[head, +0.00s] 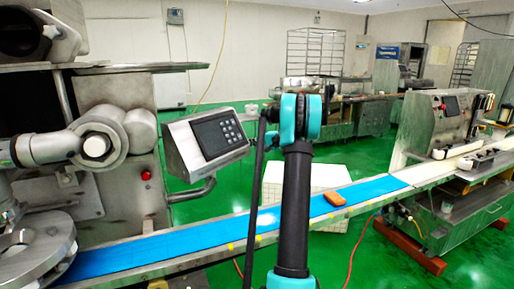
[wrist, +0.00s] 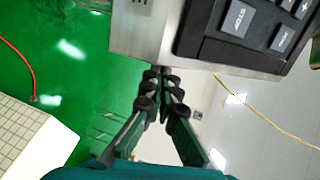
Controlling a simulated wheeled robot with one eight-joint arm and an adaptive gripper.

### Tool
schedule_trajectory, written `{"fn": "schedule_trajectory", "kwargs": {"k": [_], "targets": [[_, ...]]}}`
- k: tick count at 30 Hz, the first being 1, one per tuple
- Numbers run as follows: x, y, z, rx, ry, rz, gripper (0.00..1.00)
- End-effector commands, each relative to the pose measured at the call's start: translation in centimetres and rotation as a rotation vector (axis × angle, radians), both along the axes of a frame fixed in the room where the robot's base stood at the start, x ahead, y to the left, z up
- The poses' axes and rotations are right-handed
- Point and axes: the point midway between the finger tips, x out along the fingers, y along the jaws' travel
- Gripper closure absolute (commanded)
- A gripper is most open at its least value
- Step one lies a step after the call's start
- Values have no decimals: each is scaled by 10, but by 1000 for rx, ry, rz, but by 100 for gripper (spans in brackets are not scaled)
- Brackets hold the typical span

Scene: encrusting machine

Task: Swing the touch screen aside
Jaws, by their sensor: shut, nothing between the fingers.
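The touch screen (head: 207,140) is a grey metal box with a dark keypad face, on a bent pipe arm (head: 192,190) beside the machine. In the wrist view its metal housing (wrist: 150,35) and dark panel (wrist: 240,30) fill the top. My gripper (wrist: 161,74) is shut and empty, its fingertips at the housing's lower edge; I cannot tell whether they touch it. In the head view my arm stands just right of the screen, and the gripper is small and dark near the screen's right side.
A blue conveyor belt (head: 165,240) runs below the screen, with an orange object (head: 335,198) on it. The large steel machine (head: 110,95) stands at the left. A white crate (wrist: 35,135) is on the green floor. A yellow cable (wrist: 265,115) hangs nearby.

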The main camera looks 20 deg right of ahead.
Motion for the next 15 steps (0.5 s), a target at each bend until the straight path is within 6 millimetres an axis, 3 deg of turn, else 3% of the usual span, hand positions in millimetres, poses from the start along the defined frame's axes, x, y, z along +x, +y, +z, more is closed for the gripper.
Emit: {"fn": "schedule_trajectory", "kwargs": {"k": [6, 15], "targets": [[40, 16, -1, 1, 0, 171, 100], [76, 40, -1, 0, 1, 351, 100]]}}
